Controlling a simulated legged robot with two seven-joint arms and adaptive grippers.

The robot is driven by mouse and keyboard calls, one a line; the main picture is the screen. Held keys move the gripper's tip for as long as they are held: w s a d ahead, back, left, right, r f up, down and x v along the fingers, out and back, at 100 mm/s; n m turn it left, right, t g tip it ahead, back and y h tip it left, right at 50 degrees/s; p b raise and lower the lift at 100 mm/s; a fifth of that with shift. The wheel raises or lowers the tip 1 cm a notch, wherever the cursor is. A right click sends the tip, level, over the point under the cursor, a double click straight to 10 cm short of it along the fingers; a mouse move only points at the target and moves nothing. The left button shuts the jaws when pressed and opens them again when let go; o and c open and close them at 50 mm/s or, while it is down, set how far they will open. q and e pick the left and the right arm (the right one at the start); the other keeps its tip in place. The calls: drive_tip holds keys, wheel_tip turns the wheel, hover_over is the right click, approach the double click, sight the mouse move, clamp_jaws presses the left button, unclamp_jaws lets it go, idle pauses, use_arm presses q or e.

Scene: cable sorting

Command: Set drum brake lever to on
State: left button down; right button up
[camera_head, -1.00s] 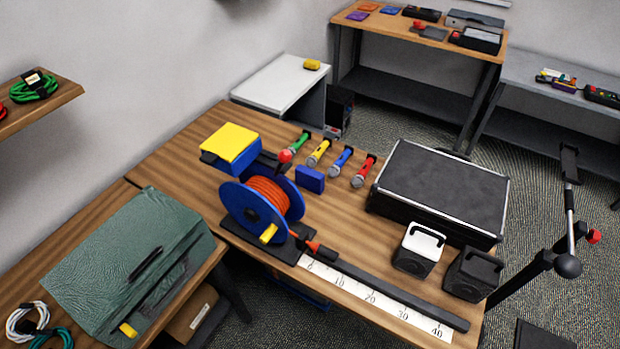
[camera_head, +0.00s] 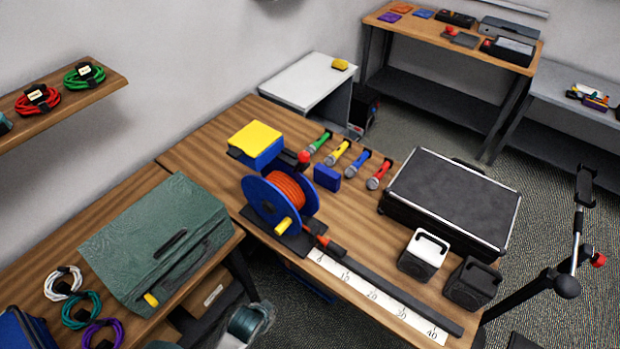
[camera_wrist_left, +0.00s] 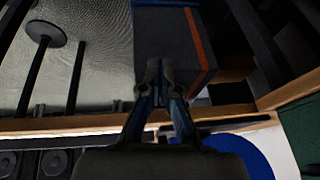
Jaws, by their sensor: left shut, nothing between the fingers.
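The cable drum (camera_head: 284,200) has blue flanges and orange cable, and stands on the wooden bench in the head view. A lever with a red ball knob (camera_head: 303,158) stands just behind the drum; I take it to be the brake lever. I see no on or off marking, so its setting cannot be told. My left gripper (camera_wrist_left: 163,75) shows in the wrist view with its fingers together and nothing between them. It appears away from the lever, which I cannot make out in that view. My right gripper is not in view.
A blue box with a yellow top (camera_head: 256,143), several microphones (camera_head: 338,154) and a blue block (camera_head: 327,178) sit near the drum. A measuring strip (camera_head: 375,298) lies in front. A black case (camera_head: 455,195) and small speakers (camera_head: 424,255) stand right. A green case (camera_head: 155,245) is left.

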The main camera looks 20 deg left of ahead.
sight(300, 164)
use_arm(q)
drive_tip(key=w+d+r+m+t, duration=0.1)
drive_tip(key=w+r+m+t, duration=0.35)
drive_tip(key=w+r, duration=0.45)
drive_tip(key=w+d+r+m+t, duration=0.1)
drive_tip(key=w+r+m+t, duration=0.45)
drive_tip(key=r, duration=0.55)
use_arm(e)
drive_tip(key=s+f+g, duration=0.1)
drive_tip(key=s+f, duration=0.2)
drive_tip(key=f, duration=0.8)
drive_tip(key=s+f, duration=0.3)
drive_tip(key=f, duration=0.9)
use_arm(q)
drive_tip(key=w+d+r+m+t+h, duration=0.2)
drive_tip(key=w+r+m, duration=0.1)
drive_tip(key=r+m, duration=0.3)
drive_tip(key=w+d+r+m+t+h, duration=0.1)
drive_tip(key=w+d+r+m+h, duration=0.1)
drive_tip(key=r+m, duration=0.45)
drive_tip(key=w+a+r+n, duration=0.1)
drive_tip(key=w+r, duration=0.2)
drive_tip(key=w, duration=0.6)
drive_tip(key=shift+a+n, duration=0.35)
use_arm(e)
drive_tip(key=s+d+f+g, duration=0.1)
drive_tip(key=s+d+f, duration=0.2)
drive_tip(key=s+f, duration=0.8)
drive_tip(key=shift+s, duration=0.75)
